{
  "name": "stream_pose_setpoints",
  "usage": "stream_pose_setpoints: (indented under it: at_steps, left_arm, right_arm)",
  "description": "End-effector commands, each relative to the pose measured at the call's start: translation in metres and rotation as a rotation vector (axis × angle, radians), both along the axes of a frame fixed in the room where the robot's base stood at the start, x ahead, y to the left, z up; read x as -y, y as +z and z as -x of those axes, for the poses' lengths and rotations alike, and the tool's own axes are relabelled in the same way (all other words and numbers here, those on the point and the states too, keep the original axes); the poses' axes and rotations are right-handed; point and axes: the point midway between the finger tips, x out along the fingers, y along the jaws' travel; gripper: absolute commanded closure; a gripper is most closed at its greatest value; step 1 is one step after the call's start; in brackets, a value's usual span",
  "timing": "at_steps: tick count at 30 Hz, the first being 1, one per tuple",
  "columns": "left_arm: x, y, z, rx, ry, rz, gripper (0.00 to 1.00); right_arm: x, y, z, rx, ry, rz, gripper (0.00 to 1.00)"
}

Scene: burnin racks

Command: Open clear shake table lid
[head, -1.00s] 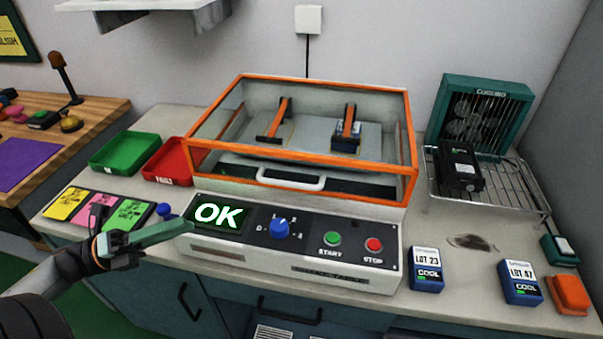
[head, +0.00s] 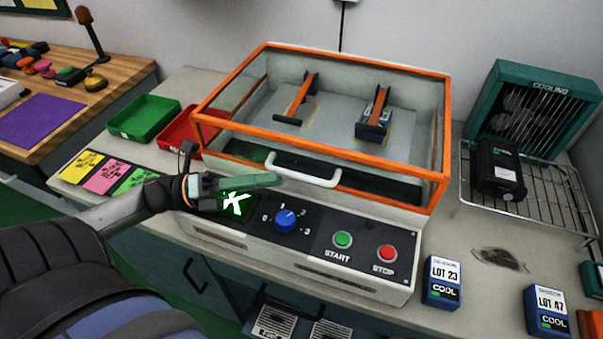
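The shake table's clear lid, framed in orange (head: 330,157), is down over the tray. Its white bar handle (head: 318,181) sits at the front. Through the lid I see two orange clamps; the right one (head: 378,105) holds a blue unit (head: 371,128), and the left one (head: 298,95) has none under it. My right gripper is out of view.
The panel has a blue knob (head: 286,221), green start button (head: 342,240) and red stop button (head: 387,253). Green (head: 146,122) and red (head: 184,140) trays lie left. LOT 23 (head: 442,283) and LOT 47 (head: 547,309) units stand right, below a wire rack (head: 548,205).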

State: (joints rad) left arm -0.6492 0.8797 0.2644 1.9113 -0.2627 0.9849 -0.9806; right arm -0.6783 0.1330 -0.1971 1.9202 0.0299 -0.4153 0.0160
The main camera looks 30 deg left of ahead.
Motion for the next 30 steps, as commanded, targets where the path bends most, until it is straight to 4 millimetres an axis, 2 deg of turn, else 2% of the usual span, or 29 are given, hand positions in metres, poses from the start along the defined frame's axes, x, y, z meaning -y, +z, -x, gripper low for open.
stream_pose_setpoints:
  at_steps: [6, 10, 15, 24, 30]
  left_arm:
    - [0.034, 0.007, -0.022, 0.004, -0.003, 0.000, 0.73]
    - [0.045, 0.009, -0.030, 0.001, -0.001, 0.000, 0.73]
    - [0.053, 0.010, -0.034, 0.000, -0.001, -0.001, 0.73]
    - [0.054, 0.010, -0.035, -0.001, 0.000, -0.001, 0.73]
    - [0.053, 0.010, -0.035, -0.002, -0.001, -0.001, 0.95]
  right_arm:
    - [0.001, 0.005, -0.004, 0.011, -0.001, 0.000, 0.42]
    - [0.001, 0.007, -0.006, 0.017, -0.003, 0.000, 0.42]
    - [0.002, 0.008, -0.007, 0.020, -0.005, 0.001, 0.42]
    - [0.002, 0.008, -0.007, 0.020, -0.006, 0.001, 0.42]
    - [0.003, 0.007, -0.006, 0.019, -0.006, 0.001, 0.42]
